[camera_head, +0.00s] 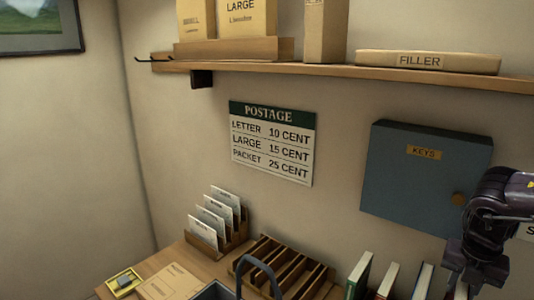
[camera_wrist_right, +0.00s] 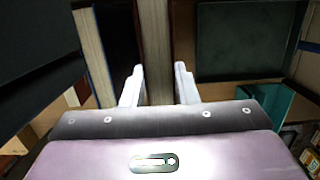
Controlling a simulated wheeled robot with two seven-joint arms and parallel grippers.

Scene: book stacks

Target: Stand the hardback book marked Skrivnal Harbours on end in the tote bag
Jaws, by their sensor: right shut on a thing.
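My right gripper (camera_head: 478,284) is low at the right edge of the head view, by a row of upright books. In the right wrist view its two pale fingertips (camera_wrist_right: 160,88) are shut on a book (camera_wrist_right: 155,45) with cream pages and a brown cover. Its title does not show, so I cannot read whether it is Skrivnal Harbours. A dark grey loop handle (camera_head: 262,268) rises at the bottom of the head view over a dark rim (camera_head: 214,291), which looks like the tote bag; most of it is cut off. My left gripper is not in view.
A green book (camera_head: 359,276) and several others stand left of my right gripper. A slotted wooden rack (camera_head: 290,268) and a letter holder (camera_head: 217,222) stand behind the handle. A blue key box (camera_head: 424,178) hangs above. In the right wrist view another book (camera_wrist_right: 92,50) stands close left.

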